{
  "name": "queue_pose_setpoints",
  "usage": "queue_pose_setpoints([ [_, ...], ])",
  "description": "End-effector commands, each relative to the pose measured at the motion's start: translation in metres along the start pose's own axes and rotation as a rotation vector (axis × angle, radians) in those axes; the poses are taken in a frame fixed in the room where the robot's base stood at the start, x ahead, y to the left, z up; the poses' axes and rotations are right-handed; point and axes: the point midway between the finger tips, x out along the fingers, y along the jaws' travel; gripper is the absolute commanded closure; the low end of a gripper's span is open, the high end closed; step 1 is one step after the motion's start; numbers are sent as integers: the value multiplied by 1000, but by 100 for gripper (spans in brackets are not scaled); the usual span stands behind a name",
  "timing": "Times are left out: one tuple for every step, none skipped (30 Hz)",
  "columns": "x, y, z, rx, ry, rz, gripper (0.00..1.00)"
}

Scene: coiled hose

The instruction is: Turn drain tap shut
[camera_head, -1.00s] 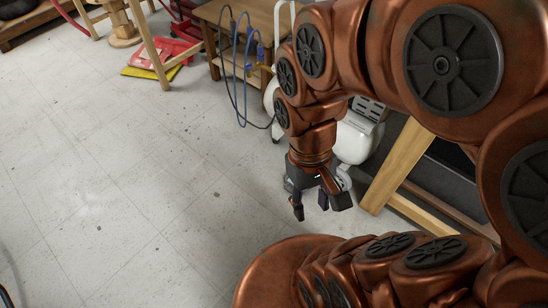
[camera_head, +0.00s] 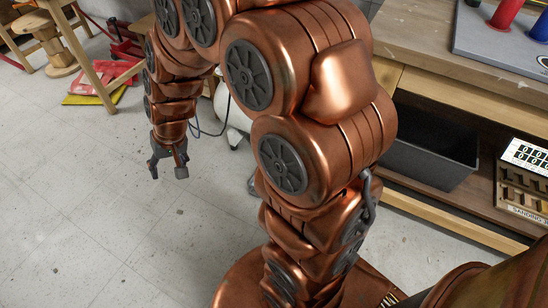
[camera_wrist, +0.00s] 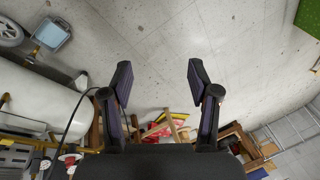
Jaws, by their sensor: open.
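My gripper (camera_head: 168,172) hangs fingers-down over the tiled floor, left of the white tank (camera_head: 238,118), which is partly hidden behind my arm. In the wrist view my gripper (camera_wrist: 159,72) is open, with only floor between its two dark fingertips. The white tank (camera_wrist: 40,95) lies along the left of that view, apart from the fingers. I cannot make out a drain tap for certain in either view.
A wheel (camera_wrist: 10,32) and a small blue-grey square object (camera_wrist: 52,33) are by the tank. A black bin (camera_head: 432,150) sits under the wooden workbench (camera_head: 425,45). Red and yellow items (camera_head: 92,88) lie at the back left. The floor (camera_head: 80,190) is clear at left.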

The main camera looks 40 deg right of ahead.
Motion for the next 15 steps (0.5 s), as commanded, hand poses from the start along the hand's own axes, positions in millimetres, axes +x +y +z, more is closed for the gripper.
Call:
queue_pose_setpoints([
  [22, 4, -14, 27, 27, -8, 40],
  [31, 5, -24, 44, 44, -12, 40],
  [43, 8, -37, 66, 73, -16, 40],
  [52, 10, -46, 84, 93, -19, 40],
  [61, 13, -56, 101, 115, -21, 40],
  [74, 18, -69, 125, 142, -22, 40],
  [82, 21, -78, 144, 163, -22, 40],
  [90, 25, -88, 161, 188, -21, 40],
  [103, 32, -100, 187, 213, -19, 40],
  [112, 37, -108, 206, 235, -16, 40],
  [120, 43, -117, 225, 259, -12, 40],
  [132, 51, -127, 252, 284, -6, 40],
  [141, 59, -135, 271, 306, 1, 40],
  [150, 66, -142, 290, 325, 8, 40],
  [161, 76, -152, 315, 355, 18, 40],
])
